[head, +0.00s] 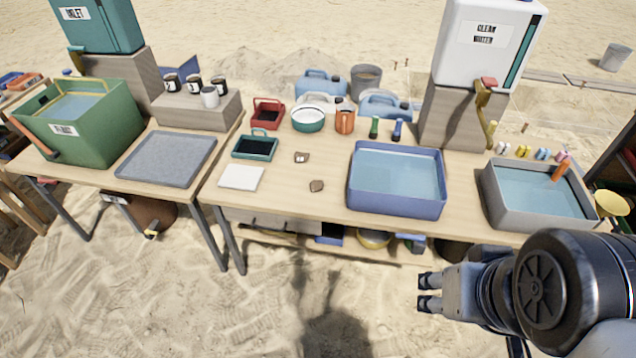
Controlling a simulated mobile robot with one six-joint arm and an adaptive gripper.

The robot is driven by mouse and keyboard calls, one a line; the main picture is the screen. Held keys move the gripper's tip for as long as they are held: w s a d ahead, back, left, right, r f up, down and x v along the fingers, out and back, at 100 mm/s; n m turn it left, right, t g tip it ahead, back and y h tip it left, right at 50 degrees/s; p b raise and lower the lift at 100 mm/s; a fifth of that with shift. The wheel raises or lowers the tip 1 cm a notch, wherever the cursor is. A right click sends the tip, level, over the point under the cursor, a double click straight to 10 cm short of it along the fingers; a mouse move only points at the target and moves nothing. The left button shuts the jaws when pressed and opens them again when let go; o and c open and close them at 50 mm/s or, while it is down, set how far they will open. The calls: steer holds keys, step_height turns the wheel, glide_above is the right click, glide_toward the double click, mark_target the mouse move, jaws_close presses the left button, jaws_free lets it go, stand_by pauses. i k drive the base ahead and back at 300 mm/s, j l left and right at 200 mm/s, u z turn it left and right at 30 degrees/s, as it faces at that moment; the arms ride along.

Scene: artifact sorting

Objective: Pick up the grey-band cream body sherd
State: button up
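Two small sherds lie apart on the right-hand wooden table in the head view. The one farther back is a brownish sherd with pale patches (301,157). The nearer one is a plainer brown sherd (316,186). Both are too small to tell for sure which has a grey band on cream. My gripper (427,292) is at the lower right, in front of the table's front edge and well to the right of both sherds. Its two fingers point left with a gap between them, and it holds nothing.
A white tile (241,177) and a green tray (255,146) lie left of the sherds. A blue water basin (397,209) stands to their right, a grey basin (538,223) farther right. Bare tabletop surrounds the sherds. Bowls, a cup and bottles stand behind.

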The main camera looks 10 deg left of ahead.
mark_target(315, 186)
steer(key=i+j+z, duration=0.1)
steer(key=i+j, duration=1.3)
steer(key=j, duration=0.1)
